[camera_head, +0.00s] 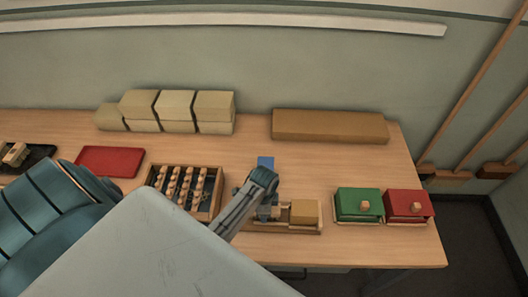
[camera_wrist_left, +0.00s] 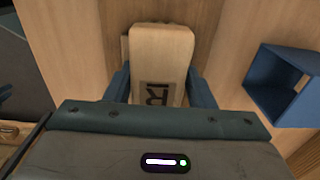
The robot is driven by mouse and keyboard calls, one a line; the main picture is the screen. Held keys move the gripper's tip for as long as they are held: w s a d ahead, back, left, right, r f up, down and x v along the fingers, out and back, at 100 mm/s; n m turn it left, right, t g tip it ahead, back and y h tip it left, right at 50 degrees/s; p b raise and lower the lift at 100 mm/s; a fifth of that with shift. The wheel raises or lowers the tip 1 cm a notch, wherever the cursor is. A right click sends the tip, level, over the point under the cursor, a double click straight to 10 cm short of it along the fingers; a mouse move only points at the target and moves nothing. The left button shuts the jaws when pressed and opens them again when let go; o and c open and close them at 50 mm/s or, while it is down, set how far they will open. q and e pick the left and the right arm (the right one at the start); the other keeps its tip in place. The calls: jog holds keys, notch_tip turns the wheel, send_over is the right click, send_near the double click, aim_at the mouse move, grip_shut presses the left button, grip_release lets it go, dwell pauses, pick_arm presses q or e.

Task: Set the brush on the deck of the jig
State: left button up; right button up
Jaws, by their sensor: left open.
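In the left wrist view a pale wooden block with a dark R mark (camera_wrist_left: 158,60), seemingly the brush, is between the fingers of my left gripper (camera_wrist_left: 160,88). The fingers are open, one at each side of it; I cannot tell whether they touch it. No bristles show. In the head view my left gripper (camera_head: 265,211) is low over the left part of the wooden jig (camera_head: 290,231), and my wrist partly hides that part. A tan block (camera_head: 305,212) is on the jig's right part. My right gripper is not in view.
A blue square tube (camera_wrist_left: 284,86) is beside the jig, also in the head view (camera_head: 265,162). A rack of pegs (camera_head: 185,188) is to the left. Green (camera_head: 358,203) and red (camera_head: 405,206) boxes are to the right. Foam-like blocks (camera_head: 175,110) and a long block (camera_head: 330,126) line the wall.

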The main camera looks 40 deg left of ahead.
pick_arm(q)
jog(key=shift+s+d+f, duration=0.25)
jog(key=shift+s+f, duration=0.2)
jog(key=shift+s, duration=0.05)
notch_tip(320, 180, up, 14)
jog(key=b, duration=0.2)
jog(key=shift+w+a+f+b, duration=0.15)
jog(key=shift+w+f+b, duration=0.05)
jog(key=shift+w+b, duration=0.15)
